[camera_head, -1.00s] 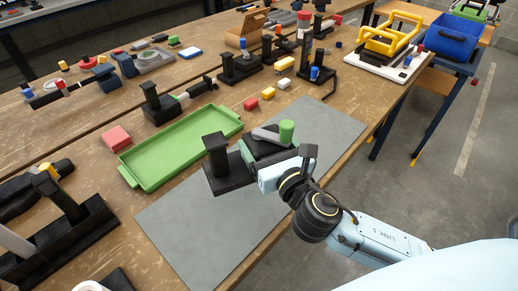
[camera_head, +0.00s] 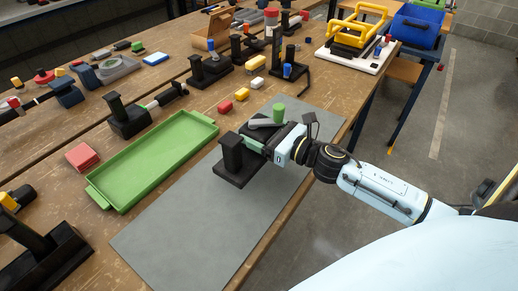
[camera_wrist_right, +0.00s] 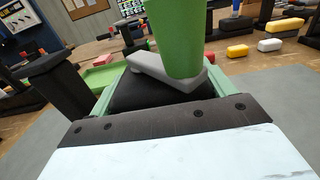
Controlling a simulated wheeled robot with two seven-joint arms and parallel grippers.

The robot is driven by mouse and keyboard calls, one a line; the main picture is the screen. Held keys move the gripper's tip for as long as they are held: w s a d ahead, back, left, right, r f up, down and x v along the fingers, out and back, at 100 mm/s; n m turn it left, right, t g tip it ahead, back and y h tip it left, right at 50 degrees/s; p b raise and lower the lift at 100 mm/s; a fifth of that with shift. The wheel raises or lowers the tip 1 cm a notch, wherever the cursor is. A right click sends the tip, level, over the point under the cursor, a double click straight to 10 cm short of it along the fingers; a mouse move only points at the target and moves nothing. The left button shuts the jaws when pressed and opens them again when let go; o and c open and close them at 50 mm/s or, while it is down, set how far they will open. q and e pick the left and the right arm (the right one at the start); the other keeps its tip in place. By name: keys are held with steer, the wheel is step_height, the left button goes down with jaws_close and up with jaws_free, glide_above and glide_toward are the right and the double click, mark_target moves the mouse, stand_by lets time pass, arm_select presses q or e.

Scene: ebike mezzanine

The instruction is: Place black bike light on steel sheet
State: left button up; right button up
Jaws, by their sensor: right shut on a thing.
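The black bike light (camera_head: 231,158), a dark block with an upright post on a flat base, is at the tip of my right gripper (camera_head: 258,145). The gripper is shut on it. Its post also shows at the left of the right wrist view (camera_wrist_right: 58,82). The grey steel sheet (camera_head: 185,235) lies flat on the bench beneath it. I cannot tell whether the base touches the sheet. A green cylinder (camera_head: 279,112) and a grey bar (camera_head: 265,123) sit over the jaws, partly hiding the grip. My left gripper is not in view.
A green tray (camera_head: 205,119) lies left of the sheet, with red blocks (camera_head: 82,156) beyond it. Small red and yellow blocks (camera_head: 241,94) and similar black stands (camera_head: 125,115) stand farther back. The sheet's near part is clear; the bench edge runs along its right.

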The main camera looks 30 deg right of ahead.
mark_target(261, 142)
steer(key=shift+w+f, duration=0.1)
steer(key=shift+f, duration=0.5)
step_height(261, 142, down, 2)
steer(key=shift+f+b, duration=0.2)
steer(key=shift+b, duration=0.3)
steer(key=shift+f, duration=0.35)
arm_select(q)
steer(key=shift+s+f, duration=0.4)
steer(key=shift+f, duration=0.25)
arm_select(e)
steer(key=shift+f, duration=0.1)
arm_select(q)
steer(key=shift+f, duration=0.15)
arm_select(e)
steer(key=o, duration=1.3)
steer(key=shift+o, duration=0.2)
